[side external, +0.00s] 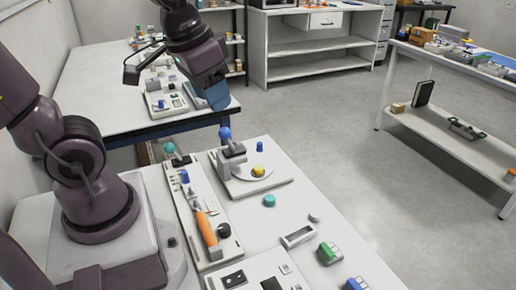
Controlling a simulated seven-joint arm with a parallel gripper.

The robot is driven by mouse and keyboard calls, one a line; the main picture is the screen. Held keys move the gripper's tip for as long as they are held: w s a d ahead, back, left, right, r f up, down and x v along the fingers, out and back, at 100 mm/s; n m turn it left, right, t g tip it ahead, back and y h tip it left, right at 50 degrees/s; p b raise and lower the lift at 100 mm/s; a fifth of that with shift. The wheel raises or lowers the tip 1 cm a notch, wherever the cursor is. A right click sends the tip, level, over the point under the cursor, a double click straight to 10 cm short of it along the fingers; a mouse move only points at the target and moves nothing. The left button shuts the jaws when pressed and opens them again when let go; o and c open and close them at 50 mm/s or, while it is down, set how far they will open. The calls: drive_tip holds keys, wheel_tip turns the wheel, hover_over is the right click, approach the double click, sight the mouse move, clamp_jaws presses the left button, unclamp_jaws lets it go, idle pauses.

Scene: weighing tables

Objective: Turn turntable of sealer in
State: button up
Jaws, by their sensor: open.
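The sealer (276,181) is a white base plate on the near table, with a grey block and a lever topped by a blue ball knob (224,133). Its turntable (243,172) looks like a pale round disc beside the block. A yellow knob (258,171) stands on the disc. My gripper (218,103) is up in the air, above and behind the sealer in the picture, apart from it. Its blue end points down. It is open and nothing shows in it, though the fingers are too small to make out.
Left of the sealer is a long panel (195,230) with an orange-handled tool (207,231) and a teal ball knob (169,147). A second table (95,90) stands behind.

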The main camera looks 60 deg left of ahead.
drive_tip(key=w+a+f+n+g, duration=0.25)
drive_tip(key=w+a+f, duration=0.25)
drive_tip(key=w+a, duration=0.3)
hover_over(259, 143)
wheel_tip(259, 143, down, 12)
drive_tip(key=r, duration=0.1)
drive_tip(key=shift+g, duration=0.45)
wheel_tip(259, 143, down, 13)
drive_tip(key=shift+w+f, duration=0.1)
drive_tip(key=shift+f, duration=0.1)
clamp_jaws()
